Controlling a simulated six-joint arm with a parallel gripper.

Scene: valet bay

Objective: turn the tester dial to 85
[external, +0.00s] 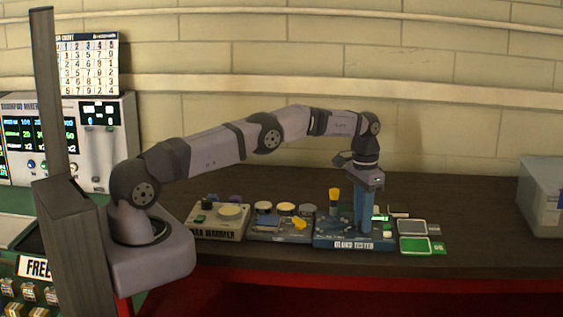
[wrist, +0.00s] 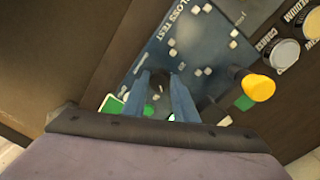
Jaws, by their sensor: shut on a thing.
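The blue gloss tester (external: 340,243) sits on the dark bench, and its panel fills the middle of the wrist view (wrist: 192,35). My gripper (external: 365,228) points straight down at the right part of the tester. In the wrist view my gripper's two blue fingers (wrist: 161,82) close around a small dark dial (wrist: 156,88) on the panel. The fingers hide most of the dial, so its pointer and setting cannot be read. Pale marks are scattered over the panel. A small green display (external: 380,217) shows beside the fingers, its digits unreadable.
A yellow-topped knob or brush (external: 335,194) stands upright at the tester's back left. A tray of round tins (external: 285,209) and a warmer (external: 219,215) are to the left. Grey and green pads (external: 416,244) lie to the right. A grey bin (external: 540,190) stands far right.

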